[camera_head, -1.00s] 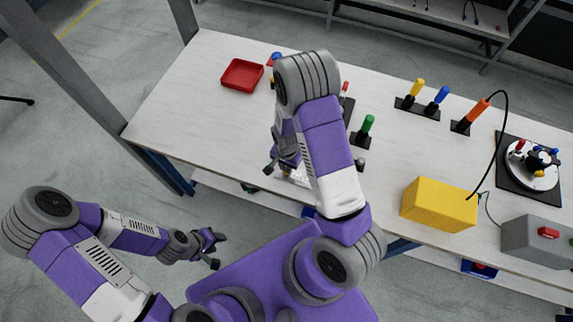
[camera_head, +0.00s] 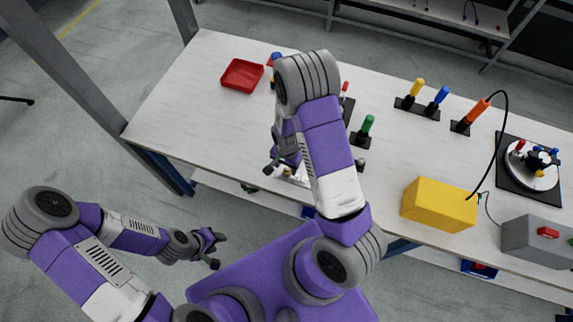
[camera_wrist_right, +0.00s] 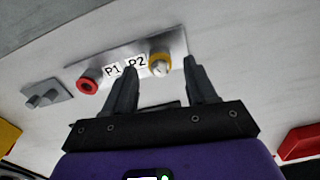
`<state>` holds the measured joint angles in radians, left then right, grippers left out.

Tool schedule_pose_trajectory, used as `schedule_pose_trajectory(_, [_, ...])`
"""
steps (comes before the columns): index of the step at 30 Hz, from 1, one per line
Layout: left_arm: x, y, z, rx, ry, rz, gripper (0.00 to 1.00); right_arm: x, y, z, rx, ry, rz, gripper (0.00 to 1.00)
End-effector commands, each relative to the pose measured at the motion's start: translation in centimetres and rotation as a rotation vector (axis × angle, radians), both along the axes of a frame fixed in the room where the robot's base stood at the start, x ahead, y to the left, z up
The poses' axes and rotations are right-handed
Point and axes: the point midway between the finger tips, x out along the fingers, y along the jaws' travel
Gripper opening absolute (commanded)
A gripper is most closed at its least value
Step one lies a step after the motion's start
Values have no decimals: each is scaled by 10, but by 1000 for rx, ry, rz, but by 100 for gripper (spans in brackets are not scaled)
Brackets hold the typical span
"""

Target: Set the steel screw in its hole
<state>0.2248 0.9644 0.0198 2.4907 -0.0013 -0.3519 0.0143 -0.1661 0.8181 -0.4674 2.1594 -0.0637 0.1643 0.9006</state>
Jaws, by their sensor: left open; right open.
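In the right wrist view a metal plate (camera_wrist_right: 120,68) carries a red ring (camera_wrist_right: 87,86) by the label P1 and a yellow ring (camera_wrist_right: 152,57) by the label P2. A pale grey piece (camera_wrist_right: 160,68), perhaps the steel screw, sits at the yellow ring; its depth there cannot be told. My right gripper (camera_wrist_right: 161,63) is open, its fingertips either side of the yellow ring in this view. In the head view my right gripper (camera_head: 276,164) is partly hidden by its arm. My left gripper (camera_head: 217,250) is open and empty, off the table's front edge.
A grey block (camera_wrist_right: 47,93) lies beside the plate. On the table (camera_head: 190,110) are a red tray (camera_head: 242,75), a yellow box (camera_head: 438,205), a grey box (camera_head: 535,240), upright coloured handles (camera_head: 440,96) and a turntable (camera_head: 515,179).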

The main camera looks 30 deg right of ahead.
Motion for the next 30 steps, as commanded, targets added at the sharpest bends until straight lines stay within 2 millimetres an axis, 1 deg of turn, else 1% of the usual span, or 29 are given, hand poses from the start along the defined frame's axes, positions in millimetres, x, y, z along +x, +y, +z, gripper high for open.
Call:
schedule_pose_trajectory(5, [0,0,0,0,0,0,43,0,0,0,0,0,0,56])
schedule_pose_trajectory(8, [0,0,1,0,0,0,43,1,0,5,0,-1,0,56])
schedule_pose_trajectory(11, [0,0,3,0,0,0,43,1,0,18,0,-5,0,56])
schedule_pose_trajectory(18, [0,0,10,0,0,0,43,1,1,59,1,-4,0,56])
schedule_pose_trajectory(21, [0,0,12,0,0,0,43,1,0,70,0,-2,0,56])
schedule_pose_trajectory(25, [0,0,13,0,0,0,43,0,0,76,1,-1,0,56])
schedule_pose_trajectory(30, [0,0,13,0,0,0,43,0,0,76,0,0,0,56])
